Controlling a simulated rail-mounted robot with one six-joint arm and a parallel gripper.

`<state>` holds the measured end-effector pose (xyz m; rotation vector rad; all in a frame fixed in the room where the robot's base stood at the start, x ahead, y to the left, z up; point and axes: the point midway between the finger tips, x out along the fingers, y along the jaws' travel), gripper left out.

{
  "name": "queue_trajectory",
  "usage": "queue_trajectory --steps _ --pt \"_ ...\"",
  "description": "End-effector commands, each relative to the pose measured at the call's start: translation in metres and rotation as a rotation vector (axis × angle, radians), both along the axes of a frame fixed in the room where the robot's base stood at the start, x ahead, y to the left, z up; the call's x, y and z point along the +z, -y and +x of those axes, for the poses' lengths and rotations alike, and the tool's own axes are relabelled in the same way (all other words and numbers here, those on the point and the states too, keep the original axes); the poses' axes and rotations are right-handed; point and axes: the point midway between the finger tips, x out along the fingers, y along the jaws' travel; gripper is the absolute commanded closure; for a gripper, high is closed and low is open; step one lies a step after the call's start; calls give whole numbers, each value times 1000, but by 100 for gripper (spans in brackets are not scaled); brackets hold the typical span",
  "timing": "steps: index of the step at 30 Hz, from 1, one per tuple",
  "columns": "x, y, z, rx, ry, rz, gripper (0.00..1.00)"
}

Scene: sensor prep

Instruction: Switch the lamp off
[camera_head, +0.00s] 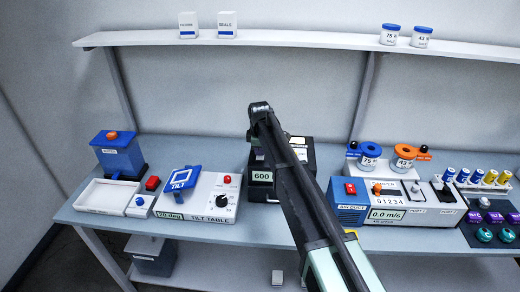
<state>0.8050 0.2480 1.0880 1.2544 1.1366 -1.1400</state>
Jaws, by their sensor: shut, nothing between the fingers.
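I cannot pick out a lamp or its switch for certain. A black box labelled 600 (262,176) stands at the middle of the bench, partly hidden behind my dark arm. Red switches or buttons show on the tilt table (205,208), on the air duct unit (350,189) and beside the white tray (153,183). My arm rises from the bottom right to a joint above the black box. My gripper's fingers cannot be made out; they seem hidden behind the arm.
A blue dispenser (118,155) and a white tray (105,196) are at the left. A shelf (300,39) with small containers runs above the bench (262,219).

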Motion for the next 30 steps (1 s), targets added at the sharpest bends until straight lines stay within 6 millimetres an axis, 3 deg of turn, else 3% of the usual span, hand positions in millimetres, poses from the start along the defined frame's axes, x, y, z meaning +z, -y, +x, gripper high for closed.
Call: queue_trajectory --steps 7,11,24,30 --pt "3 0 0 0 0 0 100" --pt "17 1 -1 -1 0 0 100" --pt "120 2 -15 -2 0 0 100" --pt "141 2 -18 -2 0 0 100"
